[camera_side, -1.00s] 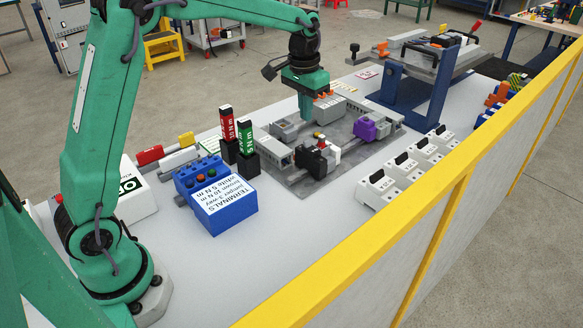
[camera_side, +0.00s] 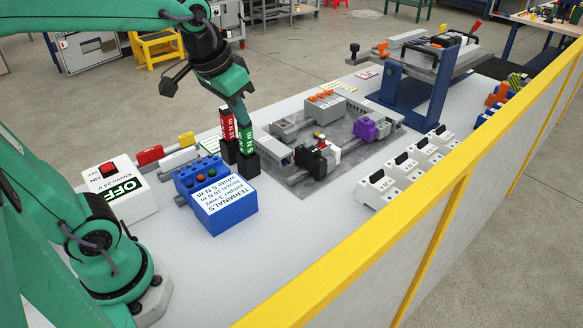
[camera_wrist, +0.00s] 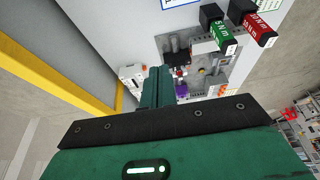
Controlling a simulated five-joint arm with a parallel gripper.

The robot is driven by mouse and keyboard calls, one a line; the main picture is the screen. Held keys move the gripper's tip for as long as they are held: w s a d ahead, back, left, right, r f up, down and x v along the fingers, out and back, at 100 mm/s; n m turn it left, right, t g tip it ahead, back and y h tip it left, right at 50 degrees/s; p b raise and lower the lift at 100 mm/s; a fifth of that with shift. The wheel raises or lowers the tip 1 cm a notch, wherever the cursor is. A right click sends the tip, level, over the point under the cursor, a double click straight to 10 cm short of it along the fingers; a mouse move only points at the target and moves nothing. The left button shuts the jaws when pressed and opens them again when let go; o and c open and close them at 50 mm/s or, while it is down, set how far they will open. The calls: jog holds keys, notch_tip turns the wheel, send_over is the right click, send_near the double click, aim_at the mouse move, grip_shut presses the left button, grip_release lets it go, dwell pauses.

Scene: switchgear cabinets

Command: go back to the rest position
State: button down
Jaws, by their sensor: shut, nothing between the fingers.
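My gripper (camera_side: 241,118) is shut and empty. In the side view its closed fingers point down, in front of or just above the red and green torque drivers; I cannot tell whether they touch. The red driver (camera_side: 228,124) and the green driver (camera_side: 245,140) stand upright in black holders. In the wrist view my closed fingers (camera_wrist: 157,88) point toward the work plate, with the green driver (camera_wrist: 222,33) and the red driver (camera_wrist: 260,28) at the upper right.
A blue terminals box (camera_side: 222,205) stands in front of the drivers. A white OFF switch box (camera_side: 120,190) is to its left. The grey plate (camera_side: 330,180) carries a rail with parts. A blue stand (camera_side: 400,95) is behind it. A yellow-topped barrier (camera_side: 400,215) runs along the near edge.

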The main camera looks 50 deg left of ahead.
jog(key=s+f+t, duration=0.1)
jog(key=s+f, duration=0.2)
jog(key=s, duration=0.5)
jog(key=shift+s+d+t, duration=0.3)
jog(key=shift+s, duration=0.05)
